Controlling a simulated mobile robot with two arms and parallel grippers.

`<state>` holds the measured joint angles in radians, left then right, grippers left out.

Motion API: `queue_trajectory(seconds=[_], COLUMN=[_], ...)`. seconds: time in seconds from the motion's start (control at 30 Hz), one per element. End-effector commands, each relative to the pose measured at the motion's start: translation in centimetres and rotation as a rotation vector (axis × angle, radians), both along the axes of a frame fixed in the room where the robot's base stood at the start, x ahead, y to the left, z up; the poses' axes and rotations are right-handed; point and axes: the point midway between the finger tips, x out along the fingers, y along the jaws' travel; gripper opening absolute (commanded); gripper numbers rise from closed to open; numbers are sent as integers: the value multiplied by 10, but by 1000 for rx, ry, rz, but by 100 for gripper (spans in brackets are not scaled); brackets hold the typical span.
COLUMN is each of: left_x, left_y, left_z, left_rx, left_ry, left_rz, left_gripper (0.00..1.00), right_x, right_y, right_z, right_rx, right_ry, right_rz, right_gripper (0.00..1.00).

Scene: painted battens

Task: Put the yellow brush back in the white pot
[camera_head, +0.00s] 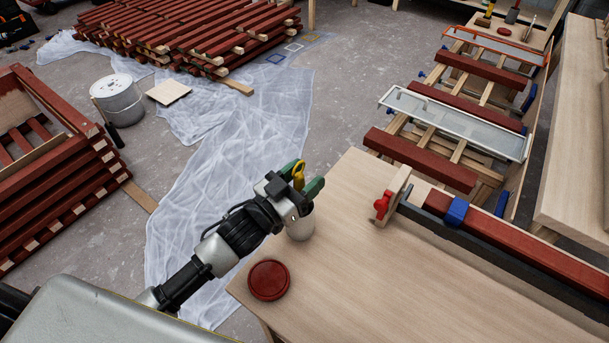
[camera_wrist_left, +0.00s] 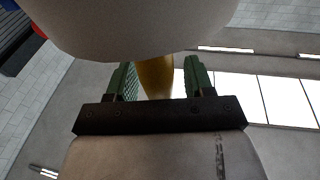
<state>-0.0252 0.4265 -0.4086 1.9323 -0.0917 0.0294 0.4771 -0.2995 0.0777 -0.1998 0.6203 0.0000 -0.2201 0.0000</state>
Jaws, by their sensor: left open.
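The yellow brush (camera_head: 299,173) stands roughly upright above the white pot (camera_head: 301,226), which is on the wooden table near its left edge. My left gripper (camera_head: 306,180) is just over the pot, with its green fingers open on either side of the brush handle. In the left wrist view the yellow handle (camera_wrist_left: 156,76) lies between the fingers (camera_wrist_left: 158,80), with a gap to each. The pale rounded pot (camera_wrist_left: 140,28) fills the top of that view and hides the brush's other end. My right gripper is not in view.
A dark red round lid or tin (camera_head: 269,280) lies on the table (camera_head: 370,280) left of its middle. A clamp with a red handle (camera_head: 382,205) and a long red batten (camera_head: 530,250) line the table's far right side. The table's front middle is clear.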

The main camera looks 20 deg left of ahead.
Motion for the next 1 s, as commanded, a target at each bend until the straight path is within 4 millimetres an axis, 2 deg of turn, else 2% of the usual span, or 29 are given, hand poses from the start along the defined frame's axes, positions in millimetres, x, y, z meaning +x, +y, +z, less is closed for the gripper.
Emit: queue_trajectory(seconds=[0.23, 0.5, 0.7, 1.0], left_x=[-12, -57, -82, -92], left_y=[7, 33, 48, 54], left_z=[-5, -15, -19, -19], left_rx=[2, 2, 1, 1], left_ry=[3, 5, 3, 0], left_rz=[0, 0, 0, 0], left_gripper=[52, 52, 52, 52], right_x=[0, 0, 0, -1], right_y=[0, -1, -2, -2], right_z=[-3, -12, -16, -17], right_rx=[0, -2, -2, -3], right_ry=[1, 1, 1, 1], right_rz=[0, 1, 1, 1], right_gripper=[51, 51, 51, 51])
